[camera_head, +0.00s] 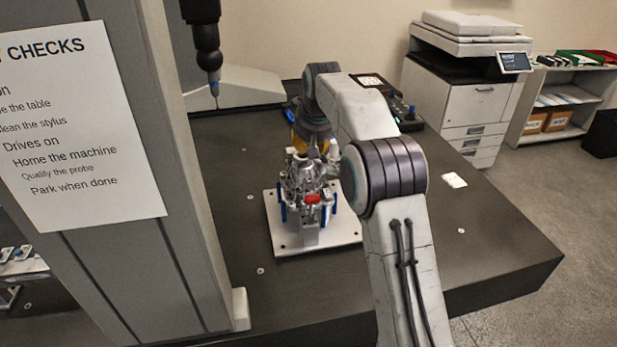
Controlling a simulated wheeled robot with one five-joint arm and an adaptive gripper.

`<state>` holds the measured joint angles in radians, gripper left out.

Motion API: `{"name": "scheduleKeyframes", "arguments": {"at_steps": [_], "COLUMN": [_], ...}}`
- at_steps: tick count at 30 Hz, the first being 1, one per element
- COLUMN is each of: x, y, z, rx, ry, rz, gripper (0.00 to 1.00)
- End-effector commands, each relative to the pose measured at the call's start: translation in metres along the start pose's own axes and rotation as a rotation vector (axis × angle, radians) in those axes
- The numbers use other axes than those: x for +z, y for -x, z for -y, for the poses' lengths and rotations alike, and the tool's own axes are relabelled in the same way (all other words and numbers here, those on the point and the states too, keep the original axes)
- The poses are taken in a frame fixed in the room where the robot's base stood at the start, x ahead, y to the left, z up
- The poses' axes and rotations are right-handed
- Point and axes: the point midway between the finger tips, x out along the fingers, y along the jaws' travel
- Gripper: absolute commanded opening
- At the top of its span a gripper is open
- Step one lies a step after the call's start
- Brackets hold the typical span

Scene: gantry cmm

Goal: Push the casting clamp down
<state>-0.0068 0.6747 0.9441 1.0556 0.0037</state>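The casting clamp shows as a red-tipped part (313,198) at the front of the fixture, low over a pale base plate (285,240). Grey metal parts and blue posts (283,208) crowd around it. My arm reaches in from the lower right, and its dark and yellow wrist end hangs over the back of the fixture. My gripper (306,168) seems to be among the grey metal just above and behind the red part. I cannot separate its fingers from the fixture, or tell whether they touch the clamp. The clamp's lever angle is unclear.
A probe (215,88) hangs over the dark table (400,260) at the back left. A grey gantry column (150,130) with a notice (75,125) stands at the left. A control box (402,112) lies behind my arm. The table's right front is mostly clear.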

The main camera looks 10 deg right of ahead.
Motion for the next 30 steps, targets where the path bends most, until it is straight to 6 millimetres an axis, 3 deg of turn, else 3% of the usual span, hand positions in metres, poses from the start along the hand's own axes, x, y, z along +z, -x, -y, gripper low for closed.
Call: {"name": "scheduleKeyframes", "arguments": {"at_steps": [8, 20, 30], "x": [0.009, 0.010, 0.035], "y": [-0.027, -0.102, -0.106], "z": [0.000, 0.000, 0.000], "rx": [0.000, 0.000, 0.000], "ry": [-0.003, -0.003, -0.002], "rz": [0.030, 0.031, 0.028], "gripper": [0.00, 0.00, 0.00]}}
